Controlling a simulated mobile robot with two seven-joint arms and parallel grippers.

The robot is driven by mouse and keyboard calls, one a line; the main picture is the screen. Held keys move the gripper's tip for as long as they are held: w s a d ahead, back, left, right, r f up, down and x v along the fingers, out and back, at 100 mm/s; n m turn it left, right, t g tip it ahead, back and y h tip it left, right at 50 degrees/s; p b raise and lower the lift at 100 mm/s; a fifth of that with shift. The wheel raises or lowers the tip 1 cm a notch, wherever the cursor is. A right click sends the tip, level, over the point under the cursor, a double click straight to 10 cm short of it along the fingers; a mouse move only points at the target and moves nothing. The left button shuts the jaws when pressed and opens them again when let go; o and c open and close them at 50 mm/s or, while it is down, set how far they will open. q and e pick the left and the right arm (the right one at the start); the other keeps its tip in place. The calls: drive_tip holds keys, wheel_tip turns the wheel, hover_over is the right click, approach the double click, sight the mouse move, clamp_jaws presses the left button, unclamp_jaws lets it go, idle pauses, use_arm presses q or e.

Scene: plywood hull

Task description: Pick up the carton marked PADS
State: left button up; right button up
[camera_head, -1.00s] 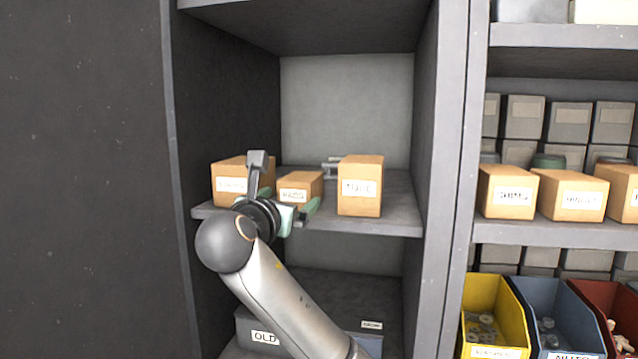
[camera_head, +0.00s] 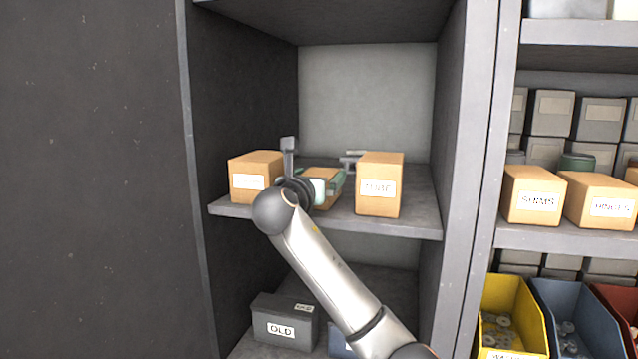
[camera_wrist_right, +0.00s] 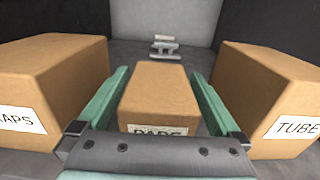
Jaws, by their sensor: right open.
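The PADS carton (camera_wrist_right: 155,92) is a small brown box on the shelf, between two larger cartons. In the right wrist view its label is partly covered by my gripper's crossbar. My right gripper (camera_wrist_right: 158,95) is open, with one green finger on each side of the carton; I cannot tell whether they touch it. In the head view my right gripper (camera_head: 322,183) reaches in at the shelf's front edge and hides most of the PADS carton (camera_head: 322,174). My left gripper is not in view.
A carton whose label ends in APS (camera_wrist_right: 50,85) stands close on the left, and the TUBE carton (camera_head: 380,185) close on the right. A grey metal piece (camera_wrist_right: 164,46) lies behind. The cabinet's side wall (camera_head: 245,100) bounds the left.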

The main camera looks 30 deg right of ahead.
drive_tip(key=shift+x, duration=1.4)
drive_tip(key=c, duration=1.3)
drive_tip(key=shift+c, duration=0.4)
drive_tip(key=shift+r, duration=0.1)
